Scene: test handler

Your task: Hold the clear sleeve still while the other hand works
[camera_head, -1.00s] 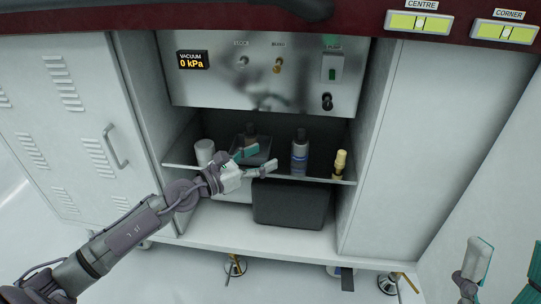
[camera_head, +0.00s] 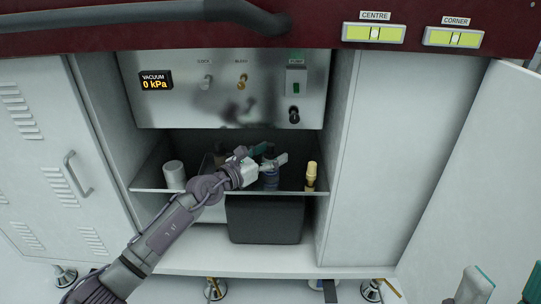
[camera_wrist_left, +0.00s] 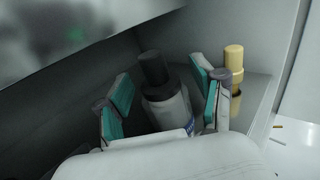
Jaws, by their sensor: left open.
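I cannot make out a clear sleeve in either view. My left gripper (camera_head: 270,156) reaches into the open cabinet with its teal-padded fingers spread. In the left wrist view the open fingers (camera_wrist_left: 163,88) stand on either side of a grey bottle (camera_wrist_left: 170,108) with a dark cap. A gap shows on the bottle's right; I cannot tell whether either finger touches it. In the head view the gripper hides most of the bottle (camera_head: 271,181). My right gripper (camera_head: 503,287) shows only partly at the lower right, its two fingers apart with nothing visible between them.
A cream-yellow bottle (camera_head: 311,175) stands right of the grey one on the shelf (camera_head: 150,188); a white container (camera_head: 174,175) stands at the left. A dark box (camera_head: 265,222) sits below. A metal panel (camera_head: 220,90) with knobs hangs above.

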